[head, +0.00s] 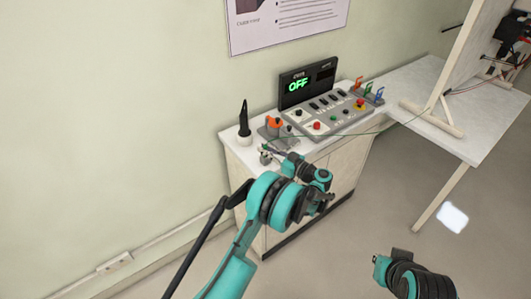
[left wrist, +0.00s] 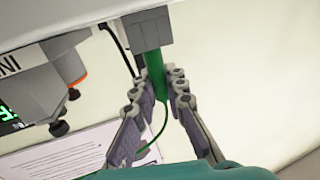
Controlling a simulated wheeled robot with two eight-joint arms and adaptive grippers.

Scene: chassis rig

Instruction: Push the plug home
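In the left wrist view a green plug (left wrist: 156,68) hangs below a grey block (left wrist: 148,30), with its upper end at or in the block. How deep it sits I cannot tell. A thin green cable (left wrist: 164,118) trails from it. My left gripper (left wrist: 160,84) has one finger on each side of the plug, with the tips closed against it. In the head view my left gripper (head: 268,155) is at the near left edge of the bench, where the plug is too small to make out. Part of my right arm shows at lower right, without its fingers.
The control panel (head: 330,118) with buttons stands on the white bench (head: 232,140), and its display (head: 298,86) reads OFF. A thin cable crosses toward the right-hand table (head: 485,125).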

